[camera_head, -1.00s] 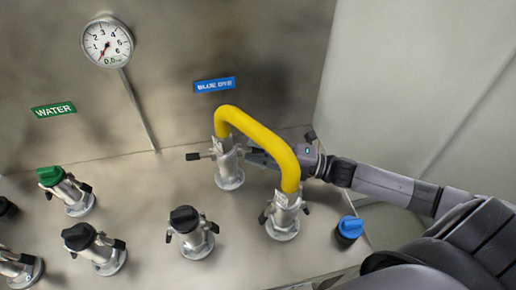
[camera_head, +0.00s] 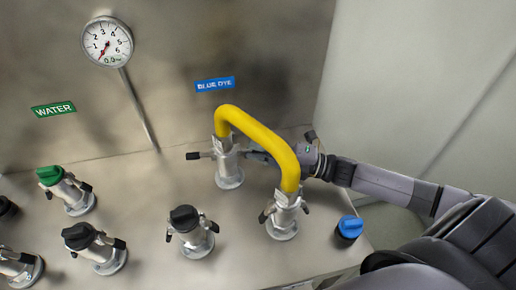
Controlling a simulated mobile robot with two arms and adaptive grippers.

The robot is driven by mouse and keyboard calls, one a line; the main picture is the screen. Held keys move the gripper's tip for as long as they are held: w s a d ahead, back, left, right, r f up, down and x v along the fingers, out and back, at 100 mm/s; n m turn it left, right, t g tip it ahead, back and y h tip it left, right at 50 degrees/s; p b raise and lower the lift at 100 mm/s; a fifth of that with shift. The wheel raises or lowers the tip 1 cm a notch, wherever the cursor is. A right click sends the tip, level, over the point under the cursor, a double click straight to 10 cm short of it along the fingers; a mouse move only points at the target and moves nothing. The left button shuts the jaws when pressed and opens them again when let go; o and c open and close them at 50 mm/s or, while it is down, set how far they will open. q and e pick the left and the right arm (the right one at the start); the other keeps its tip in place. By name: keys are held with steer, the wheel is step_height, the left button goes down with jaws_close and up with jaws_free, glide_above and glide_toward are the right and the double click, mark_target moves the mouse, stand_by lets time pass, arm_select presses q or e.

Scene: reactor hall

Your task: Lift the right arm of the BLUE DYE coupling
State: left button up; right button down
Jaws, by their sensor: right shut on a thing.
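The BLUE DYE coupling (camera_head: 229,168) is a metal fitting standing upright under the blue BLUE DYE label (camera_head: 214,84). One end of a yellow hose (camera_head: 262,137) sits on top of it. Its left arm (camera_head: 196,156), with a black tip, sticks out sideways to the left. My right gripper (camera_head: 256,156) reaches in from the right, behind the hose, and is shut at the coupling's right side, on its right arm. The fingers and hose mostly hide that arm, so its angle is unclear. My left gripper is not in view.
The hose's other end sits on a second coupling (camera_head: 283,217) in front of my right gripper. A blue cap (camera_head: 349,228) lies to its right. Several capped fittings, one with a green cap (camera_head: 50,175), stand to the left. A gauge (camera_head: 107,42) is on the back wall.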

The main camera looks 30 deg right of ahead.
steer(key=shift+r+n+g+h+p, duration=0.6)
steer(key=shift+r+g+h+p, duration=0.35)
steer(key=shift+p, duration=2.1)
steer(key=shift+h+p, duration=0.25)
steer(key=shift+p, duration=0.15)
steer(key=shift+f, duration=0.1)
steer(key=c, duration=1.7)
jaws_free()
steer(key=shift+d, duration=0.1)
